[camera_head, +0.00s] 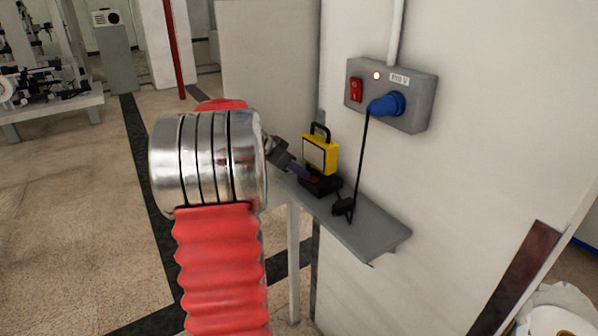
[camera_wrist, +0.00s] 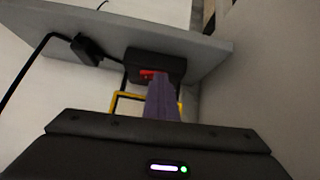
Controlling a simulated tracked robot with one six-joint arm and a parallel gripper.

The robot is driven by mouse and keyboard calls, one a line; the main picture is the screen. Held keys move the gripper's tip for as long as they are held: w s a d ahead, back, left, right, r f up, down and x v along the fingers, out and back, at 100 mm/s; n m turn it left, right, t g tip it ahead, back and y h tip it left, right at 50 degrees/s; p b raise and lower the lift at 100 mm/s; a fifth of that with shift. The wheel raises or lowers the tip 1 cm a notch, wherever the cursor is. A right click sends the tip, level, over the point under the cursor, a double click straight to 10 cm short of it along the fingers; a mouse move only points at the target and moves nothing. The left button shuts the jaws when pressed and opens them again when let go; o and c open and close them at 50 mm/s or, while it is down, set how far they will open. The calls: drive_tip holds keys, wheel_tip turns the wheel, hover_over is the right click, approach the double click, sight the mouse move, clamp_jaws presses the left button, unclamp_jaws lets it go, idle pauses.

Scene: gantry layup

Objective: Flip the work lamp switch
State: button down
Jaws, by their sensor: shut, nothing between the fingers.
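The work lamp (camera_head: 320,153) is yellow with a black handle and a pale face. It stands on a black base (camera_head: 325,188) on a grey wall shelf. A red switch (camera_wrist: 148,73) shows on the base in the wrist view, partly covered by my fingers. My gripper (camera_head: 304,175) is shut and empty, with its purple fingers pointing at the base. In the wrist view the fingertips (camera_wrist: 158,79) overlap the switch's edge; I cannot tell whether they touch it. The yellow lamp frame (camera_wrist: 126,97) is partly hidden behind the fingers. I cannot tell whether the lamp is lit.
The shelf (camera_head: 375,229) juts from a white wall. Above it is a grey socket box (camera_head: 418,112) with a red switch (camera_head: 356,90), a glowing indicator and a blue plug (camera_head: 386,104). A black cable hangs down to a small black block (camera_head: 343,206) on the shelf.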

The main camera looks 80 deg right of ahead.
drive_tip(key=shift+s+a+f, duration=0.35)
drive_tip(key=shift+s+a, duration=0.05)
drive_tip(key=shift+a, duration=0.05)
drive_tip(key=shift+r, duration=0.1)
drive_tip(key=shift+d+r, duration=0.1)
drive_tip(key=shift+r, duration=0.15)
drive_tip(key=d+r+v, duration=0.1)
drive_tip(key=d+v, duration=0.1)
drive_tip(key=v, duration=1)
drive_tip(key=shift+r, duration=0.65)
